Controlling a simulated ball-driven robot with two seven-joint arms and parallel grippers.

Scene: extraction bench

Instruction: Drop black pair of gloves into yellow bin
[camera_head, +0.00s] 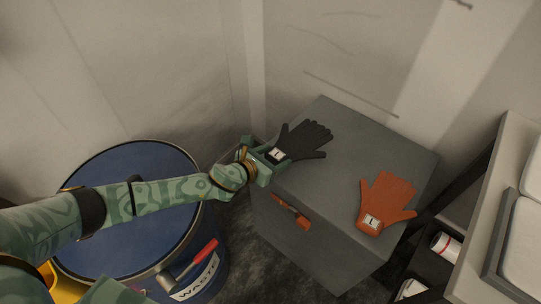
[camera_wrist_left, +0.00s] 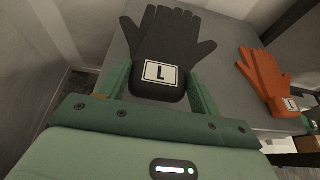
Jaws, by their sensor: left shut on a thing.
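A black pair of gloves (camera_head: 306,139) with a white "L" label lies at the back left of a grey cabinet top. My left gripper (camera_head: 273,156) is shut on its cuff end, at the cabinet's left edge. In the left wrist view the black gloves (camera_wrist_left: 163,48) point away, with the cuff between the two green fingers (camera_wrist_left: 161,92). Whether the gloves touch the cabinet top is unclear. A yellow object, perhaps the yellow bin (camera_head: 66,286), shows in part at the lower left, mostly hidden by my left arm and the blue drum. My right gripper is not in view.
Orange gloves (camera_head: 388,198), also labelled "L", lie on the grey cabinet (camera_head: 335,187) at right. A blue drum (camera_head: 135,165) marked "WASTE" with a red-handled lever stands under my left arm. A shelf (camera_head: 497,215) stands at far right.

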